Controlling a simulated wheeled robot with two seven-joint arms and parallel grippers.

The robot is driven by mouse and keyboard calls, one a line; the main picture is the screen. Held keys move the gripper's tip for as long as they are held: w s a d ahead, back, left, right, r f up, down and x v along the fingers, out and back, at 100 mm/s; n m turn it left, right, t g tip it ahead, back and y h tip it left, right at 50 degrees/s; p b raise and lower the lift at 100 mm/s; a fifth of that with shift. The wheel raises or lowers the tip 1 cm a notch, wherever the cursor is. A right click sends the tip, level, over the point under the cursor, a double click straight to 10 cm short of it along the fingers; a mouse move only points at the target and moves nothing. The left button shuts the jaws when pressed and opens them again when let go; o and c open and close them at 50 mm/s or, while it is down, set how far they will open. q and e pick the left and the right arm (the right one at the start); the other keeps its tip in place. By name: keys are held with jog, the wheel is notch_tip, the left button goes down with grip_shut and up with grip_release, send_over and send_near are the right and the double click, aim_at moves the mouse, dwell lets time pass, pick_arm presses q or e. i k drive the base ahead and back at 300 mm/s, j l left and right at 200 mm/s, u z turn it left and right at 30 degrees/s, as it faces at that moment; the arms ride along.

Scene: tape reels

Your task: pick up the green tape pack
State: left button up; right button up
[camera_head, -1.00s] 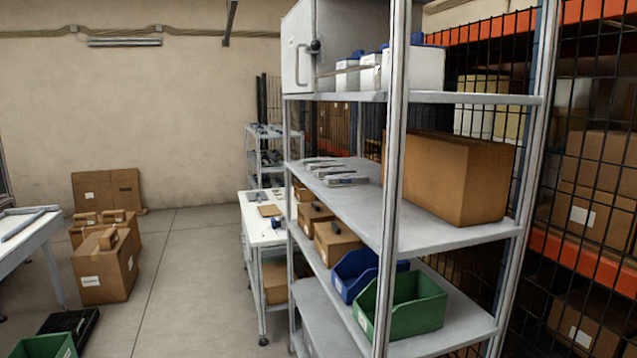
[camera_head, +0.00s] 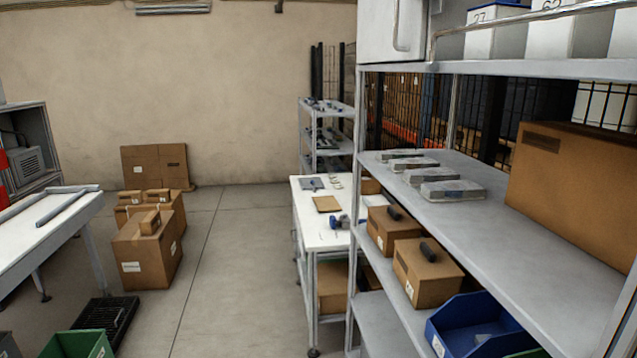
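I see no green tape pack that I can make out in the head view. Neither of my grippers is in view. A white table (camera_head: 317,217) beyond the near shelf holds a brown flat piece (camera_head: 326,204) and a small blue and grey item (camera_head: 340,222), possibly a tape dispenser. Several flat grey packs (camera_head: 452,190) lie in a row on the middle level of the near shelf unit (camera_head: 480,228); none looks green.
Near shelf unit fills the right side, with a blue bin (camera_head: 470,325) and brown boxes (camera_head: 427,274). Stacked cartons (camera_head: 147,253), a black crate (camera_head: 105,318) and a green bin (camera_head: 80,345) stand left. Clear floor (camera_head: 215,270) runs between them and the white table.

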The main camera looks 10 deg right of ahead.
aim_at(384, 157)
jog(key=i+z, duration=0.1)
jog(key=i, duration=0.75)
jog(key=i+j+z, duration=0.15)
jog(key=i, duration=0.7)
jog(key=j, duration=0.1)
